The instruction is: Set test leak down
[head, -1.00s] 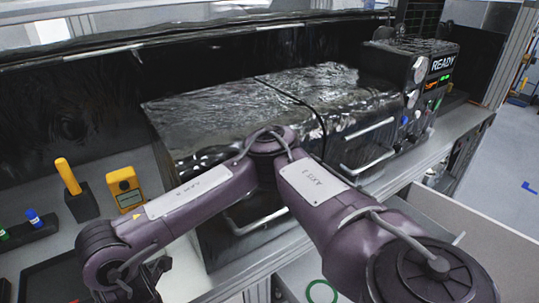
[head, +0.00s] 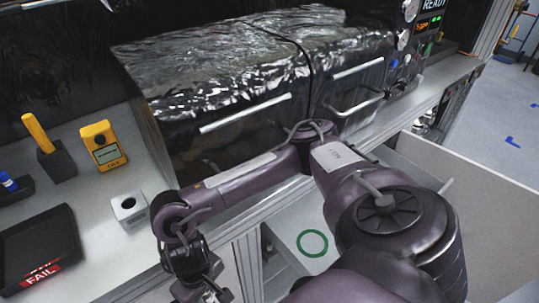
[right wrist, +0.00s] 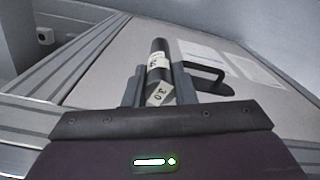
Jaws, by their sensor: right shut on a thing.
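The test leak (right wrist: 158,62) is a dark cylinder with white labels, one reading "3.0". In the right wrist view it stands between the two fingers of my right gripper (right wrist: 161,84), which is shut on it. In the head view my right gripper (head: 215,293) is at the bottom edge, by the front of the bench, and the test leak cannot be made out there. A white block with a round hole (head: 129,213) stands on the bench, left of my right wrist and apart from it. A small block with a dark hole (right wrist: 45,35) also shows in the right wrist view. My left gripper is not in view.
A black tray marked FAIL (head: 62,232) lies on the bench at left. Behind are a yellow meter (head: 103,147) and a yellow-handled tool in a dark stand (head: 57,166). A foil-covered oven (head: 215,75) fills the back. An open drawer (head: 480,185) is at right.

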